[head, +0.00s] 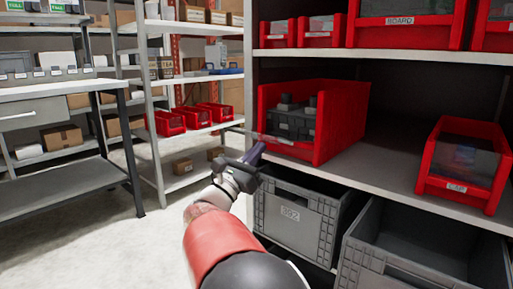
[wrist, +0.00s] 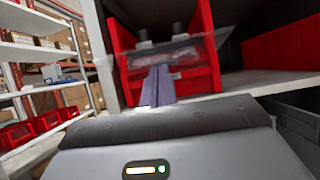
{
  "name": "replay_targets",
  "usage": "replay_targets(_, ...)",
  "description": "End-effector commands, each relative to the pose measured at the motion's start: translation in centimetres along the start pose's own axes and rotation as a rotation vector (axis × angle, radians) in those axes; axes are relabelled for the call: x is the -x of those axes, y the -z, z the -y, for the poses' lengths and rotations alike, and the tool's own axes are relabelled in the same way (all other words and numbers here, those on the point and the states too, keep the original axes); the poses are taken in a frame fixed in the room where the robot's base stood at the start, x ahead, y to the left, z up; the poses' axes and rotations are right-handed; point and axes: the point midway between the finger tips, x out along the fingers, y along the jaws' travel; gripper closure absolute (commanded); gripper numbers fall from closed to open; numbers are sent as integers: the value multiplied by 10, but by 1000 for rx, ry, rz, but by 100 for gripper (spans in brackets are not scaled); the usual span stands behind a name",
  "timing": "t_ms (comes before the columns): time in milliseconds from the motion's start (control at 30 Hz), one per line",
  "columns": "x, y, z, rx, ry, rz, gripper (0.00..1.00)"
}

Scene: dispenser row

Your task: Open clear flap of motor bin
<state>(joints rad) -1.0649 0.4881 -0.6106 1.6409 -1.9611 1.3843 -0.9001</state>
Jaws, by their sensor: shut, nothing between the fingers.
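The motor bin (head: 343,120) is a red open-fronted bin on the shelf, with dark grey motors (head: 292,122) inside. It also shows in the wrist view (wrist: 206,82), just ahead of my gripper. Its clear flap (wrist: 188,50) is tilted outward from the bin's front, so the motors show above it in the head view. My gripper (head: 257,152) is at the bin's lower front left corner. In the wrist view its fingers (wrist: 157,86) are shut and empty, with tips close under the flap. I cannot tell whether they touch it.
The red CAP bin (head: 465,165) stands right on the same shelf (head: 385,178), with bare shelf between. Grey crates (head: 290,212) sit below. More red bins (head: 405,30) line the shelf above. Open floor (head: 95,240) lies left.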

Motion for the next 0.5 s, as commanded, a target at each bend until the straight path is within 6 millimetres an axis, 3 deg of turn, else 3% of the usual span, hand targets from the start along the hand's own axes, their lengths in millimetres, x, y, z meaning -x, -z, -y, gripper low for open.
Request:
replay_targets(33, -7, -13, 0, 0, -1, -25, 100)
replay_targets(200, -12, -22, 0, 2, 0, -105, 100)
replay_targets(500, -17, -28, 0, 2, 1, -204, 100)
